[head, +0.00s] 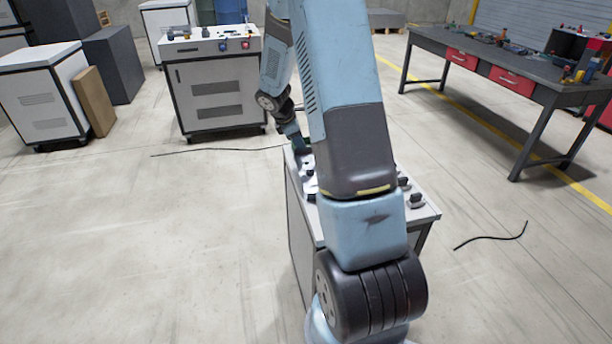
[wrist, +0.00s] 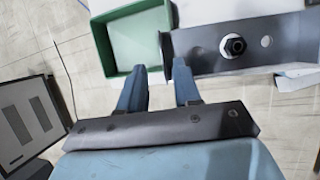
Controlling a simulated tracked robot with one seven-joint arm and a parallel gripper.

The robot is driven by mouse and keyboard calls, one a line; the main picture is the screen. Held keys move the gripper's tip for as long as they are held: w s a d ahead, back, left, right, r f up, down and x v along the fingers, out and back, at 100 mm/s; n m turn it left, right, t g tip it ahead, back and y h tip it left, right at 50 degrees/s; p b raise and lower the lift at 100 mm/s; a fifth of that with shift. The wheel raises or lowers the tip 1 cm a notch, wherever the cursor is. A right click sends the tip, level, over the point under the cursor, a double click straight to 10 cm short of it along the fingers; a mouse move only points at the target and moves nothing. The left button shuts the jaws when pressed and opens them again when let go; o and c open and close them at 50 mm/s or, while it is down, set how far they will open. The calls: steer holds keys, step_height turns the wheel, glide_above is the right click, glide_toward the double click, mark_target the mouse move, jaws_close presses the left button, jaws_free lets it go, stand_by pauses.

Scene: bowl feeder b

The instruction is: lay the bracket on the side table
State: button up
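The bracket (wrist: 205,60) is a dark grey metal plate with an upturned end and a hole, at the upper right of the wrist view. A dark nut or bolt sits in a light ring on its flat face. My gripper (wrist: 160,66) is open, with two blue fingers apart. The bracket's upturned end shows between the fingertips, nearer the right finger. A gap shows on the left finger's side, and I cannot tell whether the right finger touches. In the head view my arm hides most of the work spot. I cannot tell which surface is the side table.
A green-rimmed tray (wrist: 112,62) lies just left of the bracket. A white-topped cabinet (head: 428,213) with small parts stands under my arm. A workbench (head: 430,38) with red drawers and tools is at right. A control cabinet (head: 215,85) stands behind. Cables (head: 495,238) lie on open floor.

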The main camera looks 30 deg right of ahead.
mark_target(306, 155)
steer(key=x, duration=0.4)
steer(key=shift+a, duration=0.15)
jaws_close()
stand_by(1.2)
